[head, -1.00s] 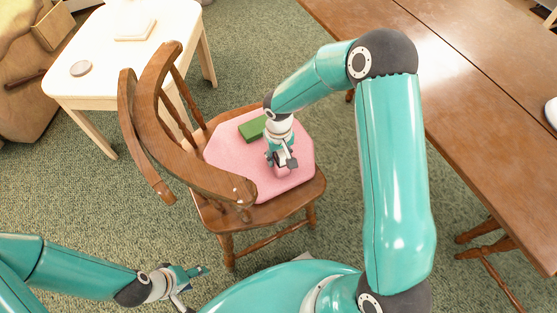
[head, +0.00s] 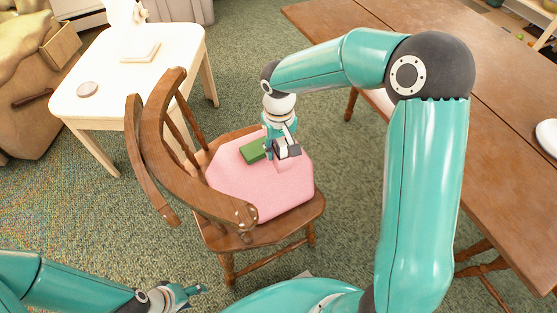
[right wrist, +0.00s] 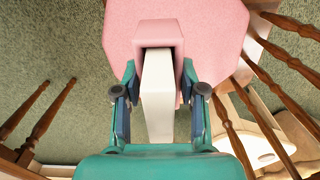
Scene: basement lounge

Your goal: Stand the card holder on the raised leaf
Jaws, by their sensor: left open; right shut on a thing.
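The card holder, a pink box-like holder (right wrist: 158,38) with a white block-shaped insert, is between the fingers of my right gripper (right wrist: 160,95). My right gripper is shut on it, over the pink cushion (head: 235,185) of the wooden chair. In the head view the right gripper (head: 282,152) largely covers the holder; a gap below it cannot be judged. The brown wooden table (head: 440,110) at the right has a long seam across its top, with one leaf (head: 500,205) on the chair side. My left gripper (head: 190,292) is open and empty at the lower left.
A green box (head: 252,150) lies on the cushion beside the right gripper. The chair's curved back (head: 150,150) rises on the left. A cream side table (head: 110,85) stands behind it.

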